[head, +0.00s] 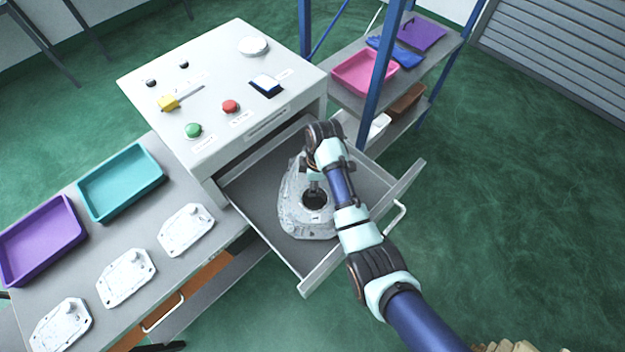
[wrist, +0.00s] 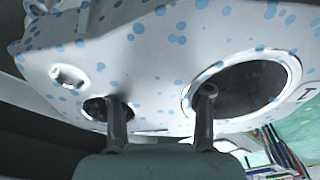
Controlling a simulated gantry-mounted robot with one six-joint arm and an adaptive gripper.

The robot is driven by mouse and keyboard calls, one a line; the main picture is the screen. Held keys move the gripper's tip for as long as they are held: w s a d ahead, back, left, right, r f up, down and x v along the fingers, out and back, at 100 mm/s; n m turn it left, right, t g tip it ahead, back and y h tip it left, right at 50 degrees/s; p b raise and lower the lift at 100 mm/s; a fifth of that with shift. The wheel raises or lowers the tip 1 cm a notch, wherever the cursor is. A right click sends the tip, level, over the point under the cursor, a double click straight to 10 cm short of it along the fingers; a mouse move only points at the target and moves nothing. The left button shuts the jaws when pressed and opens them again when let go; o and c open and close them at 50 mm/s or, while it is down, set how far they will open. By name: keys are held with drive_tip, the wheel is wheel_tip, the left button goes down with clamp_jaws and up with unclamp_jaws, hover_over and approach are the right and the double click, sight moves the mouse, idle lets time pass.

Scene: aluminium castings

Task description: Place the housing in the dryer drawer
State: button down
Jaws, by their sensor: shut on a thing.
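The housing (head: 294,213) is a grey, rough aluminium casting with a round hole. In the head view it is over or in the open dryer drawer (head: 253,192), within the drawer's outline; I cannot tell whether it touches the floor. My gripper (head: 314,185) is shut on the housing from above, near the hole. In the wrist view the housing (wrist: 150,60) fills the upper part, with blue spots on its pale surface and two openings, and my gripper's fingers (wrist: 161,112) reach to those openings. The dryer (head: 215,85) is a white box with buttons.
A table at left carries a teal tray (head: 108,205), a purple tray (head: 60,264) and flat castings (head: 187,232). A shelf at right holds a pink tray (head: 352,85). The drawer's front wall (head: 345,258) and handle stick out over green floor.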

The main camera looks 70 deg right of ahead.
wheel_tip(320, 180, down, 4)
drive_tip(key=shift+r+b, duration=0.15)
drive_tip(key=shift+b, duration=0.25)
drive_tip(key=shift+c, duration=2.4)
unclamp_jaws()
drive_tip(key=r+p, duration=0.1)
drive_tip(key=r, duration=0.3)
drive_tip(key=s+r, duration=0.1)
drive_tip(key=r, duration=0.3)
drive_tip(key=r+p, duration=0.1)
drive_tip(key=r, duration=0.3)
drive_tip(key=shift+s+d+p, duration=0.15)
drive_tip(key=shift+d+p, duration=0.2)
